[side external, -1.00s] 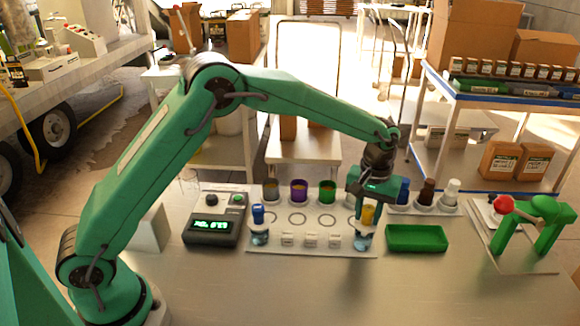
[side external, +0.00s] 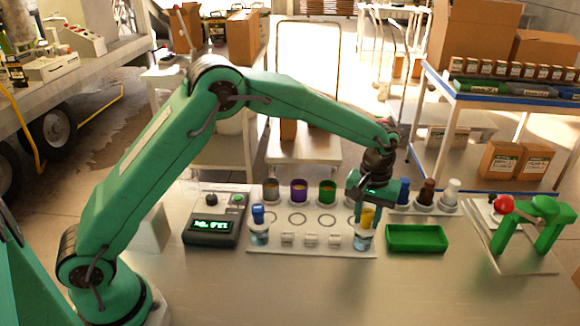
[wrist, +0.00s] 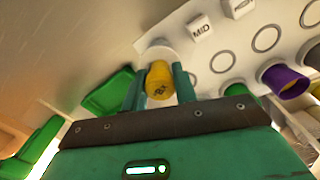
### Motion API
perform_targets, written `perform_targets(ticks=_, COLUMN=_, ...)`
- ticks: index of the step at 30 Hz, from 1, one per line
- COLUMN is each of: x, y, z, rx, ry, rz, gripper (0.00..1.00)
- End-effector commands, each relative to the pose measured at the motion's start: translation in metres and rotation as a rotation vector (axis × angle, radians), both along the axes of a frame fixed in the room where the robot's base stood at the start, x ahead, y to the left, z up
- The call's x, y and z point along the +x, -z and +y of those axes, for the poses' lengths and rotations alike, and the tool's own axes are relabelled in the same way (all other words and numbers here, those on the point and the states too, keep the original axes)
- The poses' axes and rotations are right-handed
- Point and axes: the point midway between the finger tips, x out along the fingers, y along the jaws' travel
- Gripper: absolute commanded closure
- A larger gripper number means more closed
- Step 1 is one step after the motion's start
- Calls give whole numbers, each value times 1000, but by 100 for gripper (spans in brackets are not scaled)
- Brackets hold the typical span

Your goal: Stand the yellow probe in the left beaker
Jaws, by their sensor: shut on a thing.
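The yellow probe (side external: 367,217) stands in the right beaker (side external: 363,241) at the right end of the white rack board. My gripper (side external: 367,211) is over that beaker with its fingers shut on the probe's yellow top. In the wrist view the yellow top (wrist: 160,82) sits between the two green fingers, and the beaker's pale rim shows behind it. The left beaker (side external: 259,238) stands at the left end of the board with a blue-topped probe (side external: 258,213) in it. The lower part of the yellow probe is hard to make out.
A meter (side external: 213,230) is to the left. A green tray (side external: 416,238) and a green stand (side external: 540,225) are to the right. The front table is clear.

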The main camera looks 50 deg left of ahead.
Motion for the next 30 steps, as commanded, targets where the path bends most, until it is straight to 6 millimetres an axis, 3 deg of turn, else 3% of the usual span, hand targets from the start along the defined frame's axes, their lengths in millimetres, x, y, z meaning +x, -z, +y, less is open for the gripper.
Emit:
perform_targets(ticks=1, x=0, y=1, z=0, rx=0, ry=0, rz=0, gripper=100)
perform_targets(ticks=2, x=0, y=0, z=0, rx=0, ry=0, rz=0, gripper=66)
perform_targets(ticks=3, x=0, y=0, z=0, rx=0, ry=0, rz=0, gripper=63)
perform_targets(ticks=14, x=0, y=-1, z=0, rx=0, ry=0, rz=0, gripper=63)
perform_targets(ticks=30, x=0, y=-29, z=0, rx=-1, ry=0, rz=-1, gripper=63)
